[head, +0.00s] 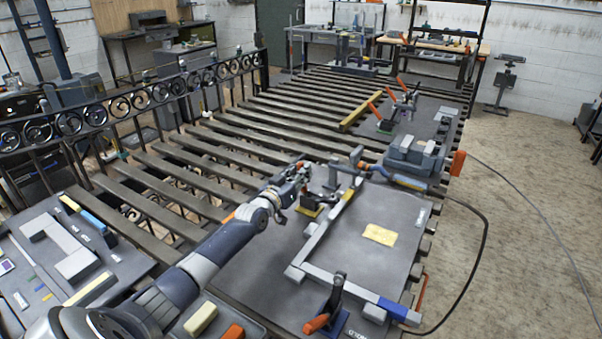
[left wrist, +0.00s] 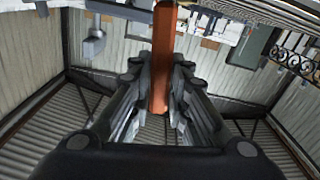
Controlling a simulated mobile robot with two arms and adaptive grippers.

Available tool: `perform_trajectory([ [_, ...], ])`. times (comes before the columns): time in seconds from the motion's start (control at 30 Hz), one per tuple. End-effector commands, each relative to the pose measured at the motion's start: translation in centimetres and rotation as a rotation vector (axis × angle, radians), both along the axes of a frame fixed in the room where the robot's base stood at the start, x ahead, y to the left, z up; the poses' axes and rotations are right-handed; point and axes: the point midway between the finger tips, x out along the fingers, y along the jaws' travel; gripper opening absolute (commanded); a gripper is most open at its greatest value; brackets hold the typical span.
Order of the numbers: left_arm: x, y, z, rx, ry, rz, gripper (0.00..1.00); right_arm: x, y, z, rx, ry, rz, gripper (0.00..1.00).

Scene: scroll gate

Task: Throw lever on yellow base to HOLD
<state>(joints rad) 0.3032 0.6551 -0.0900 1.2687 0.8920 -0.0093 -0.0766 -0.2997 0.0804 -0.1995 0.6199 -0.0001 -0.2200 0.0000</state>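The toggle lever on the yellow base (head: 309,211) stands at the left edge of the dark work plate, in the middle of the head view. Its orange handle (head: 304,167) points up and is partly covered by my gripper. My left gripper (head: 300,176) reaches in from the lower left and is at the handle. In the left wrist view the orange handle (left wrist: 163,60) runs between the two fingers of my left gripper (left wrist: 163,75). The fingers appear to close against both its sides. Any HOLD mark by this base is hidden or too small to read. My right gripper is not in view.
A grey-blue tool (head: 400,180) and a yellow plate (head: 380,235) lie right of my gripper. A scroll gate (head: 125,100) is at left.

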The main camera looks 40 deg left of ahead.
Motion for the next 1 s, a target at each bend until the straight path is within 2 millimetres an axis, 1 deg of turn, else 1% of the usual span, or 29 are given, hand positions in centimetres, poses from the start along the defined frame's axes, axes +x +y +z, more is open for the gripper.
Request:
perform_trajectory([
  [0.03,0.0,0.0,-0.1,0.0,0.001,0.0,0.32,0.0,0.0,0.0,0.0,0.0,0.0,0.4],
  [0.07,0.0,0.0,-0.1,0.0,0.001,0.0,0.35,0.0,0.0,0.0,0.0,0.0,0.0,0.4],
  [0.37,0.0,0.0,0.0,-0.001,0.0,0.0,0.35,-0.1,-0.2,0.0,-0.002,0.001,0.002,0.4],
  [0.53,-0.7,-0.2,-0.1,-0.003,0.0,-0.001,0.35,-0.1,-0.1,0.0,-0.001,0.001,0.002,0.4],
  [0.67,-2.1,-0.3,-0.1,-0.004,0.001,-0.002,0.35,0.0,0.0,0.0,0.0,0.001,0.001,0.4],
  [1.0,-7.4,-0.8,-0.2,-0.001,0.003,0.0,0.35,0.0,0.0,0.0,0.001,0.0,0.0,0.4],
])
